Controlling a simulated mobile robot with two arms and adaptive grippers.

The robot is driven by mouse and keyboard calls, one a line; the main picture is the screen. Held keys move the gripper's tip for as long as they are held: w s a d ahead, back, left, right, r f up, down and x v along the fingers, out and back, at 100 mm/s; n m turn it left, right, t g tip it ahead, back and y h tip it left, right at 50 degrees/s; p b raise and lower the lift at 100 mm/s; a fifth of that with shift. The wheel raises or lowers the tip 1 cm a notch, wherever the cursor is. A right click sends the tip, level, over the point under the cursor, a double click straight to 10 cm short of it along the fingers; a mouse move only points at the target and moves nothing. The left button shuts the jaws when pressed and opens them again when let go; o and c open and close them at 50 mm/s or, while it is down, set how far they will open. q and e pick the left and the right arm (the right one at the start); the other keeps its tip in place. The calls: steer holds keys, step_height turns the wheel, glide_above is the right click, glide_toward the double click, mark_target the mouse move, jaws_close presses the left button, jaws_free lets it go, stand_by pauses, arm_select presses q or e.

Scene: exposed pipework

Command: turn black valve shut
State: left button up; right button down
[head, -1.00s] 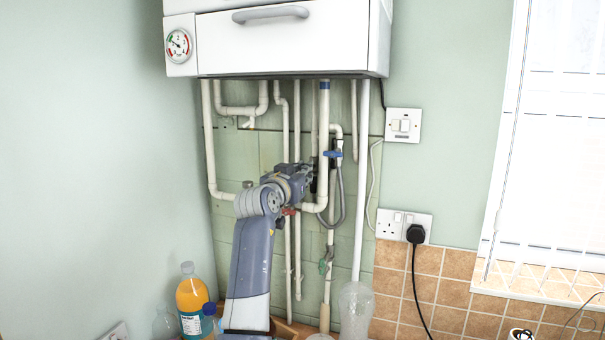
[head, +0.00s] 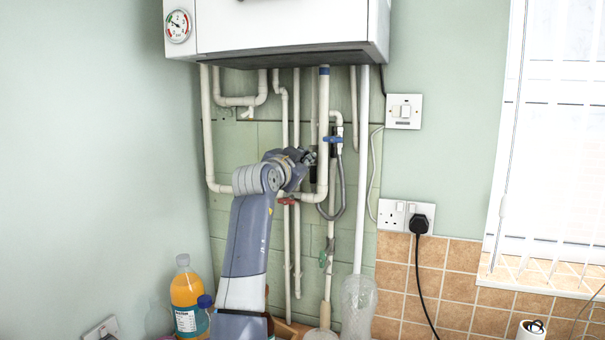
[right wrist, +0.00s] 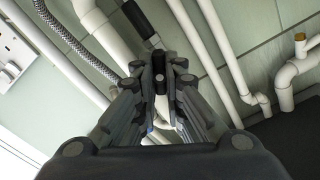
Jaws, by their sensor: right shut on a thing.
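The black valve handle (right wrist: 138,18) shows in the right wrist view as a dark bar against the white pipes, just beyond my fingertips. In the head view only a dark part of it (head: 313,173) shows beside the thick white pipe under the boiler. My right gripper (head: 310,157) reaches up to it from below, and its fingers (right wrist: 161,72) are closed together on the lower end of the handle. The fingers hide the grip point and much of the valve body. My left gripper is not in view.
A blue valve (head: 333,139) and grey braided hose (head: 340,185) are close right of the gripper. A red valve (head: 288,201) sits below it. The boiler (head: 285,25) hangs above. An orange bottle (head: 187,300) and a clear bottle (head: 358,305) stand below.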

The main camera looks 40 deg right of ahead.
steer(key=shift+s+f+m+b, duration=0.15)
steer(key=shift+m+b, duration=1)
steer(key=shift+m, duration=1.85)
steer(key=shift+w+f+m+b, duration=0.15)
steer(key=shift+m+b, duration=1)
steer(key=shift+m, duration=1.85)
steer(key=shift+s, duration=0.1)
steer(key=c, duration=1.7)
jaws_free()
steer(key=v, duration=1.2)
